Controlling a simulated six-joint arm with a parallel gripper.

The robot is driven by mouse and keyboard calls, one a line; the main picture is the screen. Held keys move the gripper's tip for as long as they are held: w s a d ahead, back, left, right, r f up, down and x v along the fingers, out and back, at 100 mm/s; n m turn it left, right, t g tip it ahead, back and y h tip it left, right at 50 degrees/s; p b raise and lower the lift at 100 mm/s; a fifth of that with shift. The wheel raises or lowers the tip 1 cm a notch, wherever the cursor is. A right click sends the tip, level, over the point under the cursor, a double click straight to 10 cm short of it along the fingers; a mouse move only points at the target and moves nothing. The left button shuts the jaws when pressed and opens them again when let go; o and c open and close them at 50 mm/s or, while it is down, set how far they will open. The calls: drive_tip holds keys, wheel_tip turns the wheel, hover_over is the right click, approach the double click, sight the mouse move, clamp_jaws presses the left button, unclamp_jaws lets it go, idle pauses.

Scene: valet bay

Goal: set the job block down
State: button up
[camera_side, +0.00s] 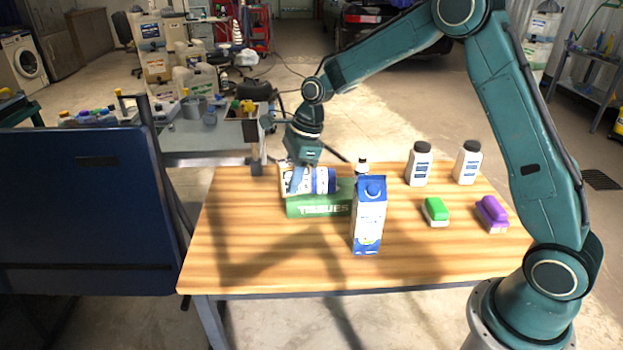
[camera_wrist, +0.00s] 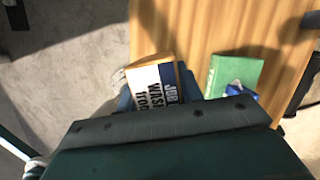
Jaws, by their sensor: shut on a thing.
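The job block (camera_side: 290,175) is a wooden block with a white and dark blue printed label. It also shows in the wrist view (camera_wrist: 155,82), where the label reads "JOB" and "WASH". My gripper (camera_side: 303,177) is shut on it, with blue fingers on both sides of the block in the wrist view (camera_wrist: 157,97). In the side view the block appears at the far left part of the wooden table (camera_side: 240,250), overlapping the top of the green tissue box. I cannot tell whether its underside touches the table.
The green tissue box (camera_side: 300,210) lies close by; the wrist view shows a gap beside it (camera_wrist: 232,72). A blue and white carton (camera_side: 368,225) stands in front. White bottles (camera_side: 418,166), a green brush (camera_side: 435,210) and a purple brush (camera_side: 491,213) are right. The table's front left is clear.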

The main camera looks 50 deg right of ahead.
drive_tip(key=w+a+n, duration=0.1)
drive_tip(key=w+a, duration=0.5)
drive_tip(key=w, duration=0.1)
drive_tip(key=shift+w+a, duration=0.2)
drive_tip(key=shift+w, duration=0.05)
wheel_tip(320, 180, down, 16)
drive_tip(key=shift+r, duration=0.15)
idle(0.4)
drive_tip(key=shift+f, duration=2.15)
drive_tip(key=shift+f, duration=0.1)
drive_tip(key=o, duration=1)
drive_tip(key=shift+o, duration=0.2)
